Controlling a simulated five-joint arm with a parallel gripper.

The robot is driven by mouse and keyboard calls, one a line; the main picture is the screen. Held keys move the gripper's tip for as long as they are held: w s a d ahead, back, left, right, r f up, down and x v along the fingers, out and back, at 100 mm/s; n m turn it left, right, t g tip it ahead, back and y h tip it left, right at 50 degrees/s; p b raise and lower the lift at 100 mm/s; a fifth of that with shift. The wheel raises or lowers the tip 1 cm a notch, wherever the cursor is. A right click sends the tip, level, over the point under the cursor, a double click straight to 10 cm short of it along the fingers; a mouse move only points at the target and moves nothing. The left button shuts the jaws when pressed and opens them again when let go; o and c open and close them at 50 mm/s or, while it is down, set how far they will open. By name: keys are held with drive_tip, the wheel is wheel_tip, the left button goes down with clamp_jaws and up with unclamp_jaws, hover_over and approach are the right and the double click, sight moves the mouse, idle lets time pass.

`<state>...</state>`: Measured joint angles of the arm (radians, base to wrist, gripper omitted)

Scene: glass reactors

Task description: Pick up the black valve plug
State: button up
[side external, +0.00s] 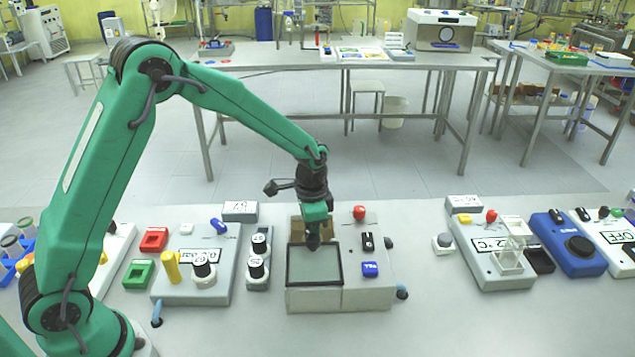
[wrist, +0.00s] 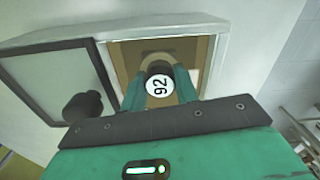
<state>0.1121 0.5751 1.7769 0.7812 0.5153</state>
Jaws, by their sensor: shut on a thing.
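In the wrist view, the black valve plug (wrist: 159,84) has a round white face marked "92". It sits between the two green fingers of my gripper (wrist: 160,90), which is shut on it. A tan opening (wrist: 198,60) in a pale box lies behind the plug; I cannot tell whether the plug touches it. In the side view, my gripper (side external: 314,230) points down at the back of this box (side external: 325,301), near its black-framed grey lid (side external: 315,268). The plug is not clear there.
A dark knob (wrist: 82,107) shows against the lid. The box's panel carries a red knob (side external: 359,212) and a blue switch (side external: 370,269). Black-and-white knobs (side external: 258,258) stand to the left, and a temperature device (side external: 490,259) to the right.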

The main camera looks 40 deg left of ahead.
wheel_tip(320, 180, up, 10)
drive_tip(key=shift+f, duration=0.2)
idle(0.3)
idle(0.4)
drive_tip(key=s+a+f, duration=0.1)
drive_tip(key=s+a, duration=0.1)
drive_tip(key=a, duration=0.4)
drive_tip(key=s+a+f, duration=0.2)
drive_tip(key=a, duration=0.4)
drive_tip(key=shift+s+a, duration=0.25)
drive_tip(key=shift+s, duration=0.05)
drive_tip(key=shift+f, duration=2)
drive_tip(key=shift+f, duration=1.55)
idle(0.8)
